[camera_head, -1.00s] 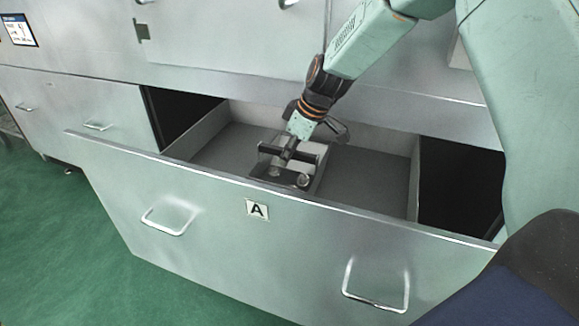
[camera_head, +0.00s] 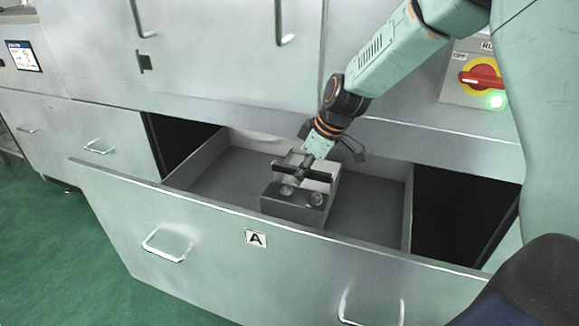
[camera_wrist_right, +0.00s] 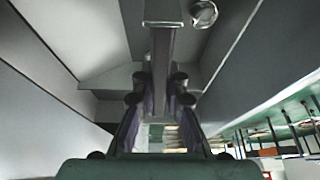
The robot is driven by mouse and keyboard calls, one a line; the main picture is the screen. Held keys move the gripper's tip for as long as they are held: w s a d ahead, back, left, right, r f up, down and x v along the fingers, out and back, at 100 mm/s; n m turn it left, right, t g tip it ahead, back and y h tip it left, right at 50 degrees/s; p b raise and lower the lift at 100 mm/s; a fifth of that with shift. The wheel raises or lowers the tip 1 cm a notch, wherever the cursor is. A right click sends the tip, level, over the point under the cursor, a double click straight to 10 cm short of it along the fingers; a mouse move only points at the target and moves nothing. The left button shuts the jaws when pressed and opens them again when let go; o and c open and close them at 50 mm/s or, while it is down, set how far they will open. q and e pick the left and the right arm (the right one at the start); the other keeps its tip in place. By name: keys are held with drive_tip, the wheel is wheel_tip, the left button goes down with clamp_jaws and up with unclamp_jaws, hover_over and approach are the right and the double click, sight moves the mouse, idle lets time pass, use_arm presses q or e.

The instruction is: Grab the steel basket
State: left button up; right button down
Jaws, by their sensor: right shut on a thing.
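The steel basket (camera_head: 290,208) is a small grey box in the open drawer A, in the head view. A dark bar handle (camera_head: 320,174) crosses its top, and round shiny parts show inside. My right gripper (camera_head: 302,172) reaches down from the upper right and is shut on the handle. In the right wrist view, the handle (camera_wrist_right: 162,55) runs up from between the fingers of the right gripper (camera_wrist_right: 160,92). The basket's lower edge is close to the drawer front's top edge; I cannot tell if it is clear of the drawer floor. My left gripper is out of view.
The drawer (camera_head: 215,232) has its high front toward me, with free floor left and right of the basket. The steel cabinet (camera_head: 225,60) stands behind. A red and yellow rotary switch (camera_head: 480,78) is at the upper right. Green floor (camera_head: 70,245) shows at left.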

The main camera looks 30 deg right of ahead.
drive_tip(key=s+d+p, duration=0.9)
drive_tip(key=s, duration=0.1)
drive_tip(key=shift+s+p, duration=0.2)
drive_tip(key=shift+p, duration=0.2)
